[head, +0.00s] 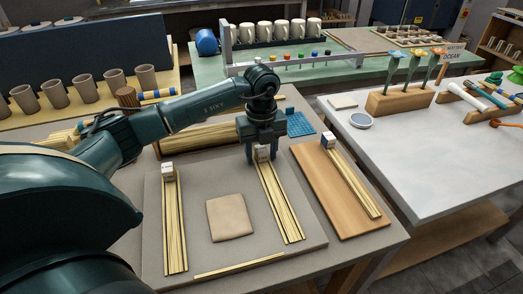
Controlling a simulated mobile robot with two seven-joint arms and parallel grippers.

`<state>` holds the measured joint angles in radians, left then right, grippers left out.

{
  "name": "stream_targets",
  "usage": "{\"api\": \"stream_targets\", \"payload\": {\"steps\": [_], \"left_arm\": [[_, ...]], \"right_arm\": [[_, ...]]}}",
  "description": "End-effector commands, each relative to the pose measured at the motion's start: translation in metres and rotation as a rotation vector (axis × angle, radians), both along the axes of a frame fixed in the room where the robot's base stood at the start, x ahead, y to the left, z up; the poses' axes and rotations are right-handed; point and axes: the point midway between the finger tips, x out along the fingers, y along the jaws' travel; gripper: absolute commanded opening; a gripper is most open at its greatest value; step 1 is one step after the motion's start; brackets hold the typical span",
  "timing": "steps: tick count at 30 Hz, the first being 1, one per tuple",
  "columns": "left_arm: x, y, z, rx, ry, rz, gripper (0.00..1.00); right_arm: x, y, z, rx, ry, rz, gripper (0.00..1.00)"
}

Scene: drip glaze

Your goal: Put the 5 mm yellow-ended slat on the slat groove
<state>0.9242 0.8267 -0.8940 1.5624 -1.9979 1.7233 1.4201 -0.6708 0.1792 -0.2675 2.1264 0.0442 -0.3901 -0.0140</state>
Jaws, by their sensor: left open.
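Three bundles of long pale-yellow slats lie on the table, each with a small pale block at its far end: a left bundle (174,225), a middle bundle (280,205) and a right bundle (353,184). A single thin slat (240,265) lies along the front of the grey board. I cannot read thicknesses or end colours, so I cannot tell which slat is the 5 mm yellow-ended one. I cannot make out the slat groove. My left gripper (263,157) is open, pointing down around or just above the block of the middle bundle. My right gripper is out of view.
A square beige slab (229,218) lies on the grey board (205,265) between the left and middle bundles. The right bundle rests on a wooden board (320,190). More slats (200,138) lie behind my forearm. A blue gridded mat (300,123) lies beyond my gripper.

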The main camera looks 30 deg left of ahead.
Motion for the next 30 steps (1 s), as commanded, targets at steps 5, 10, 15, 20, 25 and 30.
{"api": "stream_targets", "payload": {"steps": [5,10,15,20,25,30], "left_arm": [[0.001,0.0,0.009,-0.001,-0.002,0.0,0.47],[0.002,0.0,0.041,-0.002,-0.007,-0.001,0.47],[0.001,0.0,0.078,-0.001,-0.007,0.0,0.47],[0.001,0.0,0.106,-0.001,-0.004,0.0,0.47],[0.001,0.0,0.121,-0.001,-0.002,0.0,0.47],[0.0,0.0,0.124,0.0,0.0,0.0,0.47]], "right_arm": [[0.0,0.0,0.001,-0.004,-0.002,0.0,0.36],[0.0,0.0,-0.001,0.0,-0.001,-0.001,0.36],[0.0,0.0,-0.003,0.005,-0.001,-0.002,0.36],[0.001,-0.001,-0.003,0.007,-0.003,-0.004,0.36],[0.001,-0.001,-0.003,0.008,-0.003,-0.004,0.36],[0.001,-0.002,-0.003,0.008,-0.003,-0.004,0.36]]}}
